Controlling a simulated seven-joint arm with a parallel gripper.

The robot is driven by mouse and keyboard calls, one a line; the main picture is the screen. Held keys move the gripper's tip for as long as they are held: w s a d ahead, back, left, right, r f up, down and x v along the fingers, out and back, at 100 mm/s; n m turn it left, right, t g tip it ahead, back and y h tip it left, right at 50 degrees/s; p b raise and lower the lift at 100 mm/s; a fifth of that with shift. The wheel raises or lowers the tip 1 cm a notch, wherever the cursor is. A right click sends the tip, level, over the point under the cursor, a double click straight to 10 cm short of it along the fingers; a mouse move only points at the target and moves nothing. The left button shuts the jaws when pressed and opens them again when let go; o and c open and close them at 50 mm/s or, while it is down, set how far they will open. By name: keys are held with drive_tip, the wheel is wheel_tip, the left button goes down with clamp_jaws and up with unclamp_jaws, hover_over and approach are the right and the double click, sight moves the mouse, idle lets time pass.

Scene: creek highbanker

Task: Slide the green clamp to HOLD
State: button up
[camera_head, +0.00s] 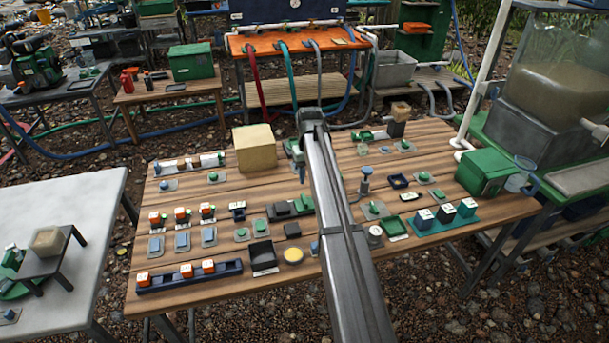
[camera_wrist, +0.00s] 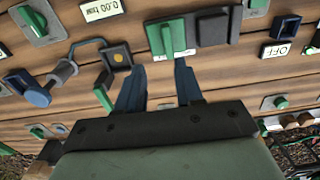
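The green clamp (camera_wrist: 166,37) is an upright green block at one end of a dark base in the wrist view. A raised dark block (camera_wrist: 214,27) stands beside it to the right. A small pale label at its foot is too small to read. In the head view the clamp (camera_head: 304,203) shows just left of my arm. My gripper (camera_wrist: 160,66) is open and empty. Its two dark blue fingers point toward the clamp, with the tips just short of it in the picture. I cannot tell how far above the table they are. My arm hides part of the table here.
A hinged, blue-ended device (camera_wrist: 62,74) lies left of my fingers, near a display reading 0.00 (camera_wrist: 102,9). A dark switch marked OFF (camera_wrist: 286,26) is at the right. In the head view, a tan block (camera_head: 255,148) stands behind the clamp. Small fixtures crowd the wooden table (camera_head: 340,292).

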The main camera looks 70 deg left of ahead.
sight(303, 198)
drive_tip(key=shift+s+a+f, duration=0.1)
drive_tip(key=shift+s+f, duration=0.15)
drive_tip(key=shift+f, duration=1.25)
drive_tip(key=shift+s+f, duration=0.2)
drive_tip(key=shift+f, duration=1.25)
drive_tip(key=shift+s+a+f, duration=0.1)
drive_tip(key=shift+s+f, duration=0.15)
drive_tip(key=shift+f, duration=1.25)
clamp_jaws()
drive_tip(key=shift+s, duration=2)
